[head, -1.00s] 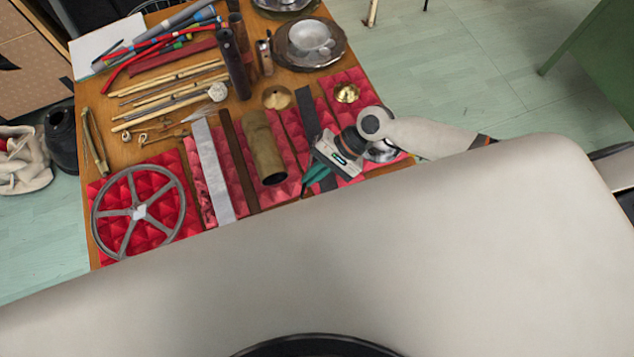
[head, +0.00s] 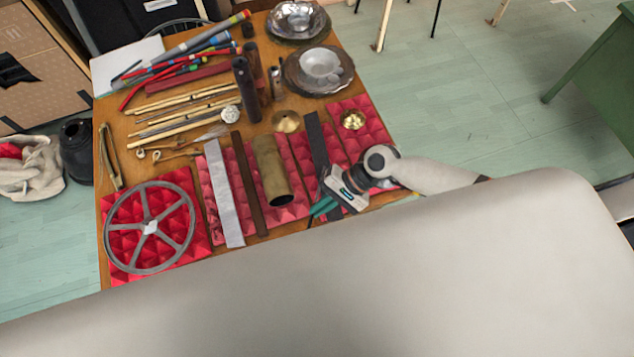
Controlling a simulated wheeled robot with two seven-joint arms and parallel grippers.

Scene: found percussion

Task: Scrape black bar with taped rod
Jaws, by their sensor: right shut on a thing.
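The black bar (head: 316,137) lies lengthwise on the red pyramid foam, right of the brass tube (head: 270,168). My left gripper is out of view.
A silver bar (head: 223,190), a dark brown bar (head: 249,183) and a spoked wheel (head: 150,228) lie to the left on red foam. A brass bowl (head: 353,119) sits right of the black bar. Sticks (head: 185,108) and metal dishes (head: 320,66) crowd the table's back.

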